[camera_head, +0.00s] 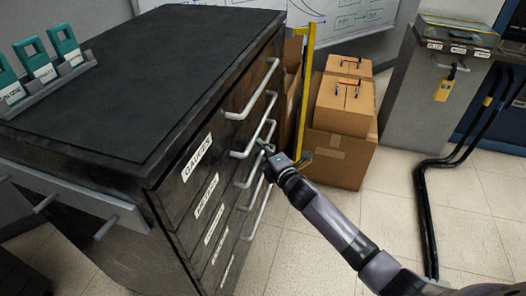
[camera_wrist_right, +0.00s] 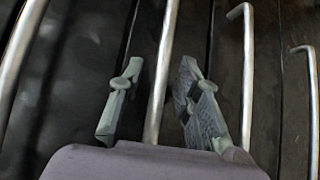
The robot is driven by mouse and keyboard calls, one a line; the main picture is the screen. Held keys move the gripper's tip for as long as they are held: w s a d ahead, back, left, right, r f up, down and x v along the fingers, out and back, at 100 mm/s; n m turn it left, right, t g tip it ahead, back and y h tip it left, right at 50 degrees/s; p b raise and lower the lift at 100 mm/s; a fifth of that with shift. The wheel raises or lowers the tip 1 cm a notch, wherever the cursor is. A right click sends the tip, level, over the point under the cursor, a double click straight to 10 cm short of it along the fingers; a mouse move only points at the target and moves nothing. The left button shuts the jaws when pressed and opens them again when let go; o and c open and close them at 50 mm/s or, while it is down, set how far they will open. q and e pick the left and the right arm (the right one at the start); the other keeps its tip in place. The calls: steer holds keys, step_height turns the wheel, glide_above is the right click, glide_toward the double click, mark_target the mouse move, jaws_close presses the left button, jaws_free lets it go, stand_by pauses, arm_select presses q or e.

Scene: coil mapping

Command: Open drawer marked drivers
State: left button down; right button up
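A dark drawer cabinet (camera_head: 150,160) fills the left and middle of the head view. Its front has several stacked drawers with silver bar handles. The top label (camera_head: 197,156) reads GAUGES. The labels below it are too small to read surely, so I cannot tell which drawer is marked drivers. All drawers look shut. My right gripper (camera_head: 266,147) is at the handles below the top one. In the right wrist view the gripper (camera_wrist_right: 158,78) is open, its two fingers on either side of one bar handle (camera_wrist_right: 164,65), with a gap visible on both sides. My left gripper is not in view.
Teal tools (camera_head: 40,62) stand in a rack on the cabinet top. A rail with pegs (camera_head: 75,195) is on its near side. Cardboard boxes (camera_head: 340,120) and a yellow post (camera_head: 306,90) stand behind my right arm. Black cables (camera_head: 424,210) cross the floor. A grey cabinet (camera_head: 430,110) stands farther right.

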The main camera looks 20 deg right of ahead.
steer(key=shift+w, duration=0.15)
jaws_close()
stand_by(0.4)
stand_by(0.5)
